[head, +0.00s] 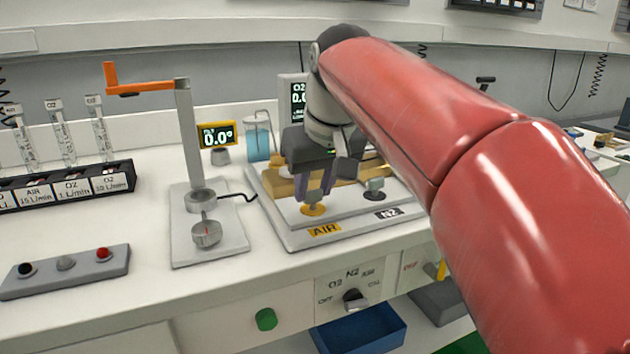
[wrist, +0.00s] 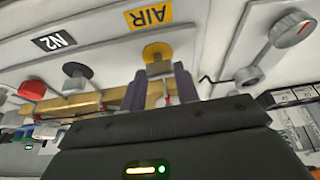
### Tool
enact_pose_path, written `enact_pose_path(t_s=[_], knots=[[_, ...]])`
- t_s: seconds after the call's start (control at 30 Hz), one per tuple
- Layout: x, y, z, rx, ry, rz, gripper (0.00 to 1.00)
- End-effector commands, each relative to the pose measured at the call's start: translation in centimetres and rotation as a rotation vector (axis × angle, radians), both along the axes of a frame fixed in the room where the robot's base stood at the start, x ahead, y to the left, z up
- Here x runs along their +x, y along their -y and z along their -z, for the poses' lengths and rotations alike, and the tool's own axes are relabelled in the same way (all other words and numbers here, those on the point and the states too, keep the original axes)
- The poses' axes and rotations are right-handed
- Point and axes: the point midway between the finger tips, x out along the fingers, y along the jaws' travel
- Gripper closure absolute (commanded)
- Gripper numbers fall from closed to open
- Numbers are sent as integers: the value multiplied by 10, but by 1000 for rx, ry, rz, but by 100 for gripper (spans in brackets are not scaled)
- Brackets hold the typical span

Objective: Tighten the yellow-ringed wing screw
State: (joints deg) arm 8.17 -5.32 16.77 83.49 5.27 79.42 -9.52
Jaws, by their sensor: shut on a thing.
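The yellow-ringed wing screw (head: 313,210) is on the brass bar (head: 281,186), behind the yellow AIR label (head: 325,230). In the wrist view its yellow disc (wrist: 157,52) shows just beyond my fingertips. My gripper (head: 314,197) points down over the screw from above. In the wrist view my gripper (wrist: 158,80) has one finger on each side of the screw's stem and is shut on it. A small red mark (wrist: 166,100) shows between the fingers. The wing part is mostly hidden by the fingers.
A dark-ringed screw (head: 375,193) stands to the right by the N2 label (head: 389,213). A stand with an orange-handled arm (head: 140,88) and a round gauge (head: 206,234) is to the left. A yellow display reading 0.0 (head: 217,135) stands behind.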

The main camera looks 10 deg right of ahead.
Motion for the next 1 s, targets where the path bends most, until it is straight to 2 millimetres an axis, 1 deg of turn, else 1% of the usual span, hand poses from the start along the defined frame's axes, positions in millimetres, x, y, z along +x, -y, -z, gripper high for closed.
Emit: enact_pose_path(t_s=[0.43,0.47,0.6,0.87,1.0], knots=[[0,0,0,0,1,8,92],[0,0,0,0,1,8,65],[0,0,0,0,1,8,47],[0,0,0,0,0,8,47],[-3,1,-11,0,3,7,47]])
